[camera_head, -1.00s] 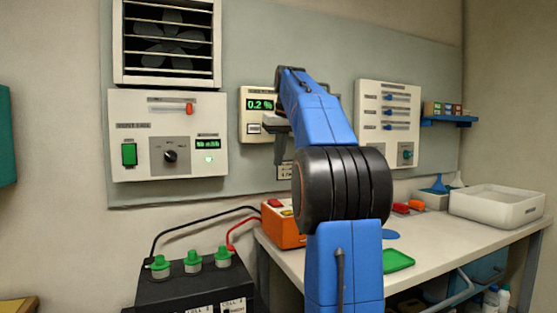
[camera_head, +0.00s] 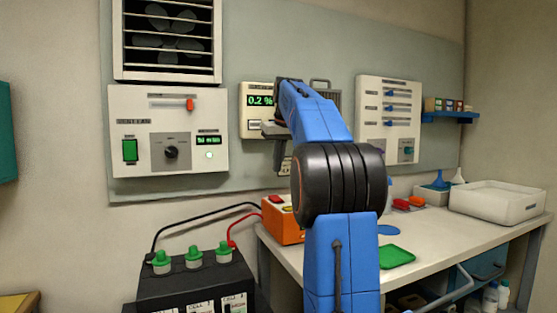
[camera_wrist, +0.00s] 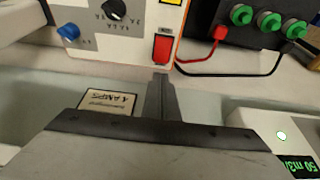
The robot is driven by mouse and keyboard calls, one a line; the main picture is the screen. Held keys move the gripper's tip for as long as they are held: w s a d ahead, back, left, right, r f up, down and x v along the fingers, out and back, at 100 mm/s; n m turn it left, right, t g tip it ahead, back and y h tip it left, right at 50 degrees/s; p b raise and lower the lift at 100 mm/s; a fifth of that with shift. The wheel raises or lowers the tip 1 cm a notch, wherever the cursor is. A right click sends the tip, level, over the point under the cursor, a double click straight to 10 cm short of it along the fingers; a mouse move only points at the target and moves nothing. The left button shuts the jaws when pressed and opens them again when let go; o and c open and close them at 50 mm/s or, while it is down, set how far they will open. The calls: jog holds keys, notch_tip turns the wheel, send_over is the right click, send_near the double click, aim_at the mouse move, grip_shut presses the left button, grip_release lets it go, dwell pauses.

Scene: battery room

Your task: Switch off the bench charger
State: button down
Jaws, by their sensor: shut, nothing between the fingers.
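The bench charger (camera_head: 284,226) is an orange box at the bench's left end, partly hidden behind my arm. Its red switch (camera_head: 276,199) shows on top. In the wrist view the charger's pale panel (camera_wrist: 85,45) is upside down, with a black knob (camera_wrist: 114,9), a blue knob (camera_wrist: 68,32) and the red rocker switch (camera_wrist: 162,47). My gripper (camera_wrist: 160,78) is shut and empty, its tips just below the red switch in that picture. In the head view my gripper (camera_head: 278,168) points down above the charger. Contact with the switch is not visible.
A black battery box (camera_head: 195,280) with green caps stands front left, with black and red leads (camera_head: 240,231) to the charger. Wall panels (camera_head: 168,128) stand behind. A small placard (camera_wrist: 108,102) is near my gripper.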

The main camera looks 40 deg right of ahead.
aim_at(275, 197)
jog(key=x, duration=0.9)
jog(key=shift+s+a+f, duration=0.15)
jog(key=shift+s+f, duration=0.15)
jog(key=shift+w+f, duration=0.1)
jog(key=shift+f, duration=0.15)
jog(key=shift+s+a, duration=0.2)
jog(key=shift+s, duration=0.6)
jog(key=shift+r, duration=0.15)
jog(key=shift+r, duration=0.25)
jog(key=v, duration=1.3)
jog(key=shift+w+r, duration=0.2)
jog(key=shift+r, duration=0.05)
